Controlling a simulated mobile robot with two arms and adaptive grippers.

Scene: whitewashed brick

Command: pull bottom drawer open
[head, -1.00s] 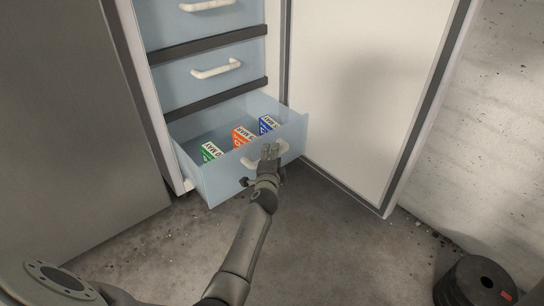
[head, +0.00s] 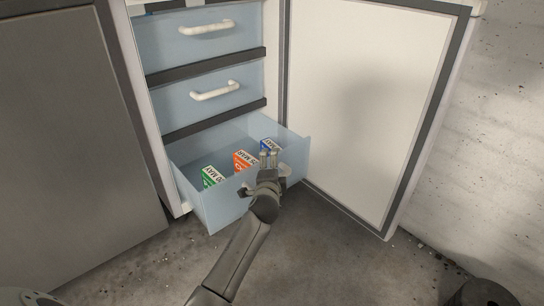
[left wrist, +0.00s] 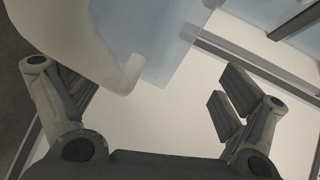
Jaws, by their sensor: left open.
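The bottom drawer (head: 218,207) is a translucent light-blue bin, pulled out of the cabinet, with boxes inside. Its white handle (head: 285,170) is on the front face, partly hidden behind my left gripper (head: 268,160). In the left wrist view the pale handle (left wrist: 120,75) runs from the upper left, nearer the left finger. My left gripper (left wrist: 160,95) is open there, fingers wide apart, and does not pinch the handle. My right gripper is in neither view.
Green (head: 211,176), orange (head: 243,160) and blue (head: 269,146) boxes lie in the bottom drawer. Two closed drawers with white handles (head: 214,91) are above. The open white door (head: 360,110) stands at the right.

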